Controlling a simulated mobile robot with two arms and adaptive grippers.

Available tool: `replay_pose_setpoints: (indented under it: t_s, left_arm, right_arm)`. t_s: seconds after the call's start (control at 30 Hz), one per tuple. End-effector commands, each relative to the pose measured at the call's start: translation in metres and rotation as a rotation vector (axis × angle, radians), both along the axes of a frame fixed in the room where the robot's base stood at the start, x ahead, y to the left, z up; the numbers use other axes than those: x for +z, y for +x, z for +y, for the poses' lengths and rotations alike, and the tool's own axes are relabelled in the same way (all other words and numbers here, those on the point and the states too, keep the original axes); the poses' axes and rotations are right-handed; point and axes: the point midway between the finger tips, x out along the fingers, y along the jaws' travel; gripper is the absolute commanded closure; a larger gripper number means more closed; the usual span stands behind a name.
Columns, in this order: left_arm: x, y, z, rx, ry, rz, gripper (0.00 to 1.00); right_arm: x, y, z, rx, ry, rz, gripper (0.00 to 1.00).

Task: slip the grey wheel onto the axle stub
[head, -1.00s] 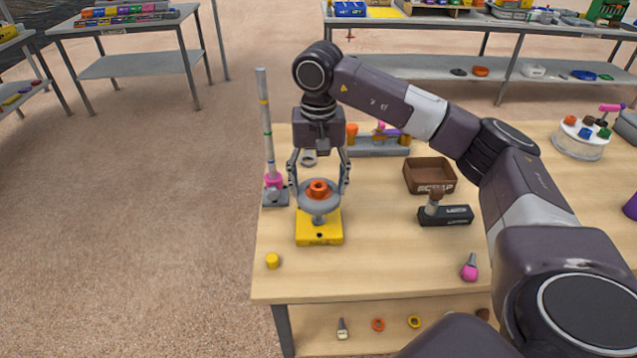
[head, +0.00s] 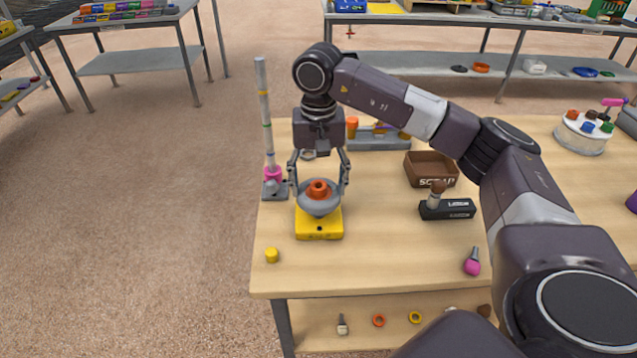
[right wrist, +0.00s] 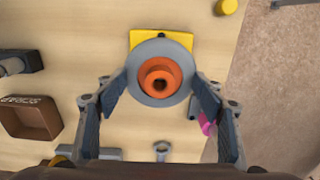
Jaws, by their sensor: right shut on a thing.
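The grey wheel (head: 303,202) has a raised orange hub (head: 318,189) and lies about level over a yellow base block (head: 319,232). My right gripper (head: 319,191) points down and is shut on the wheel, a finger at each side. In the right wrist view the wheel (right wrist: 136,86) sits between the fingers (right wrist: 161,90), and part of the yellow block (right wrist: 185,39) shows past it. The axle stub is hidden under the wheel, so I cannot tell whether the wheel is around it. My left gripper is not in view.
A tall rod stand (head: 265,125) with a pink collar is close left of the gripper. A yellow cap (head: 272,255) lies at the table's left edge. A brown scrap box (head: 432,172), a black block with a knob (head: 447,209) and a pink-ended tool (head: 472,262) are to the right.

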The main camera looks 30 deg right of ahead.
Motion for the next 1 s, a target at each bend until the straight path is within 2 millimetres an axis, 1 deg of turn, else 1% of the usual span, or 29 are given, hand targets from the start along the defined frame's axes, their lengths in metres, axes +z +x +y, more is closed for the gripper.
replay_pose_setpoints:
  t_s: [1.0]
  left_arm:
    - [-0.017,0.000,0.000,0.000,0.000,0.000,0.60]
  right_arm:
    - [-0.023,0.000,0.000,0.000,0.000,-0.001,0.71]
